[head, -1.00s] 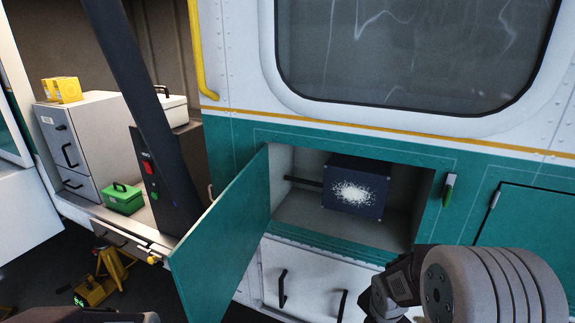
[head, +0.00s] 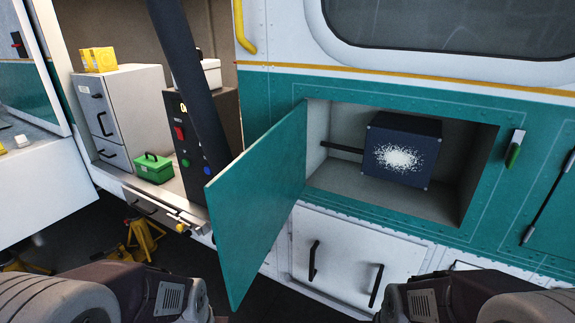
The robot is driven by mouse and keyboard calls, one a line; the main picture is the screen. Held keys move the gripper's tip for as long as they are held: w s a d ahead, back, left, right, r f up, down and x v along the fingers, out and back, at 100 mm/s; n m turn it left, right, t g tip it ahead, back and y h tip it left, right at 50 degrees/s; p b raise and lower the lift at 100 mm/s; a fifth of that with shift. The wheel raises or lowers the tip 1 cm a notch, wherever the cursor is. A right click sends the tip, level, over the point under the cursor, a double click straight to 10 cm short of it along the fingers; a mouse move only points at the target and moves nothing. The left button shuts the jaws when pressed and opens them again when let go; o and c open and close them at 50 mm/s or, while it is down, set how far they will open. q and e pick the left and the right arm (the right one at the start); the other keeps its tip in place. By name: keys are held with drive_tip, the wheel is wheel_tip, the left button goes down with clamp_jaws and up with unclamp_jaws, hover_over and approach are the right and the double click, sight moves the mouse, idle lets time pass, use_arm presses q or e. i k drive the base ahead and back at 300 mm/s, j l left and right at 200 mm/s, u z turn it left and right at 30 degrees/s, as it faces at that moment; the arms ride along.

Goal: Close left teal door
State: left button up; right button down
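The left teal door (head: 258,200) stands open in the head view, hinged at the left side of a recessed compartment (head: 335,185) in the helicopter's teal side panel. The compartment holds a dark box (head: 402,150) with a white speckled patch, joined to a dark rod. A green-handled latch (head: 515,148) is on the panel right of the opening. My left arm shows at the bottom left and my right arm at the bottom right, both below and apart from the door. The fingertips of both grippers are out of view.
A white drawer front (head: 345,262) with black handles is below the compartment. Another teal door (head: 555,215) is at the right edge. At left are a grey cabinet (head: 120,110), a green toolbox (head: 154,168), a dark pillar (head: 185,85) and yellow stands (head: 140,240).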

sight(250, 202)
drive_tip(key=j+z, duration=0.9)
drive_tip(key=j, duration=0.25)
drive_tip(key=k, duration=0.3)
drive_tip(key=j+u, duration=0.4)
drive_tip(key=j, duration=0.2)
drive_tip(key=k, duration=0.05)
